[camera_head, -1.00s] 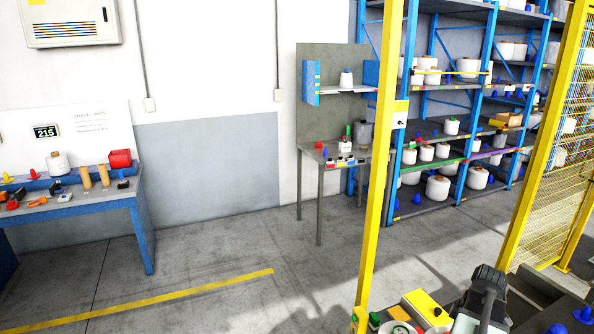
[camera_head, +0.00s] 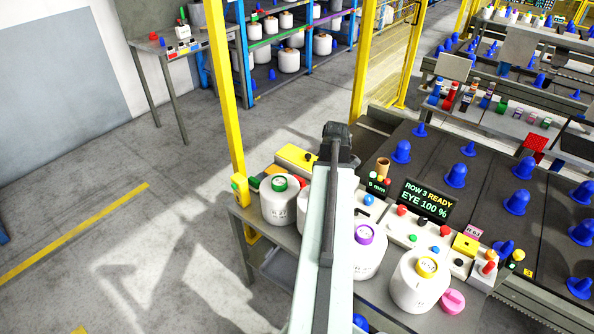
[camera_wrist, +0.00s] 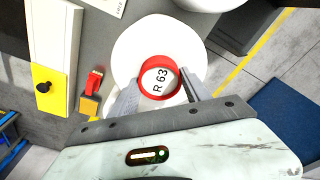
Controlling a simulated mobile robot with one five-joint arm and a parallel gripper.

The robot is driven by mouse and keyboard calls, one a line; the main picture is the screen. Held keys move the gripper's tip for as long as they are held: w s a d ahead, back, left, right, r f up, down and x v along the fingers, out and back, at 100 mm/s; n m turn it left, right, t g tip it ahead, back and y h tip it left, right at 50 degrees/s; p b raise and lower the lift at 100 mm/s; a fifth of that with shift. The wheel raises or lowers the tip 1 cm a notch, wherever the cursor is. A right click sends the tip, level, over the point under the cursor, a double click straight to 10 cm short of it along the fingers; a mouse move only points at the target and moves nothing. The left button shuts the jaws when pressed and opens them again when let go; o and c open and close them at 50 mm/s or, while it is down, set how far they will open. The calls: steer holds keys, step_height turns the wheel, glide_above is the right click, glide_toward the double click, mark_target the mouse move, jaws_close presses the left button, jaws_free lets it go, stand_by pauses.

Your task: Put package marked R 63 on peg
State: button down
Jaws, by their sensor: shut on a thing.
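In the wrist view the white package marked R 63 (camera_wrist: 142,42) has a red ring around its label. My gripper (camera_wrist: 160,90) has one finger on each side of the red ring and is shut on it. In the head view my arm reaches over the grey table (camera_head: 277,270) and hides most of a white package (camera_head: 304,212), whose ring cannot be seen. Blue pegs stand on the dark panels at right, such as one peg (camera_head: 516,200) and another (camera_head: 467,173). A pink sign (camera_head: 473,232), seemingly reading R 63, stands near a blue peg (camera_head: 504,249).
White packages with green (camera_head: 281,205), purple (camera_head: 369,255) and yellow (camera_head: 420,285) rings stand close around my arm. A display (camera_head: 426,201) and control boxes line the table's back edge. A yellow post (camera_head: 222,95) rises at left. Open floor lies left.

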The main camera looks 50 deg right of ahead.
steer(key=shift+n, duration=0.5)
step_height(320, 180, up, 7)
steer(key=n+p, duration=0.3)
steer(key=p, duration=0.4)
steer(key=shift+d+r+n+g, duration=0.1)
steer(key=shift+n+g, duration=0.2)
steer(key=shift+n, duration=0.1)
steer(key=shift+r+p, duration=0.85)
steer(key=shift+p, duration=0.05)
steer(key=shift+f, duration=0.1)
steer(key=shift+f+b, duration=1.6)
steer(key=shift+b, duration=0.15)
steer(key=shift+f, duration=0.3)
steer(key=shift+f+b, duration=0.15)
steer(key=shift+b, duration=0.25)
